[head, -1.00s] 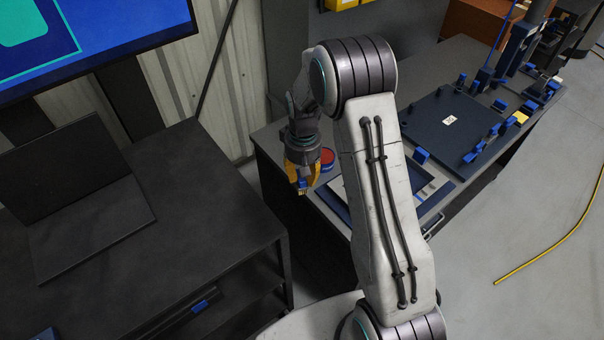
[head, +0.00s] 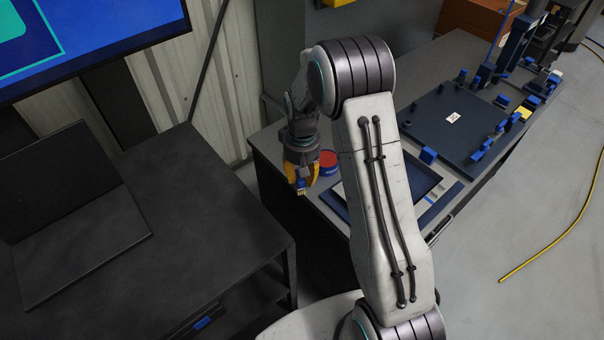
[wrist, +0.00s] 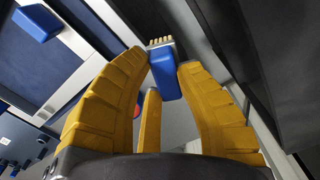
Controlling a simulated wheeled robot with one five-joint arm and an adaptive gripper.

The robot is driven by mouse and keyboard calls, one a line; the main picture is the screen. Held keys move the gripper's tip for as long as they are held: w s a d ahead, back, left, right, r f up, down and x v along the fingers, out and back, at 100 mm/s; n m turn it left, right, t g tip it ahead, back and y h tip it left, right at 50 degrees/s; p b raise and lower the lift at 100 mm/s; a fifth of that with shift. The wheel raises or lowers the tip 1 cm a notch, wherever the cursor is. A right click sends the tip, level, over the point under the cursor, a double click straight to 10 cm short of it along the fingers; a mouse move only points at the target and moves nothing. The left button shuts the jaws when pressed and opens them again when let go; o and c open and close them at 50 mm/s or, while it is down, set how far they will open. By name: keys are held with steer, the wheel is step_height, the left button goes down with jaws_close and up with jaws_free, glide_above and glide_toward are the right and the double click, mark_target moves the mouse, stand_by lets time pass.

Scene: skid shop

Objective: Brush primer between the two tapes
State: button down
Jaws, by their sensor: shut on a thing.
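My gripper (head: 300,183) has yellow fingers shut on a small brush with a blue handle (wrist: 165,76) and pale bristles (wrist: 160,42). The bristles point away from my palm. In the head view my gripper hangs near the left end of the grey workbench, beside a round red-topped tin (head: 328,158). A dark blue panel in a pale frame (head: 428,180) lies on the bench to the right, partly hidden by my arm. I cannot make out the two tapes in either view.
A dark table (head: 205,200) with an open laptop-like board (head: 80,240) stands on the left. A dark plate (head: 470,130) with several blue blocks lies farther along the workbench (head: 420,80). A yellow hose (head: 555,245) lies on clear floor at right.

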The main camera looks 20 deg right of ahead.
step_height(320, 180, down, 11)
steer(key=b, duration=1)
steer(key=w+d+r+m+p, duration=0.5)
steer(key=w+d+m, duration=0.15)
steer(key=m, duration=0.45)
steer(key=w+d+r+m+p, duration=0.5)
steer(key=w+d+m+p, duration=0.15)
steer(key=m, duration=0.55)
steer(key=shift+w+a+f+b, duration=0.1)
steer(key=shift+w+f+b, duration=0.1)
steer(key=shift+f+b, duration=1.1)
steer(key=shift+w+a+f+b, duration=0.15)
steer(key=shift+f+b, duration=0.75)
steer(key=shift+f, duration=0.8)
steer(key=shift+f+b, duration=0.45)
steer(key=shift+f, duration=0.1)
steer(key=shift+r, duration=0.1)
step_height(320, 180, up, 7)
steer(key=p, duration=0.4)
steer(key=shift+d, duration=0.1)
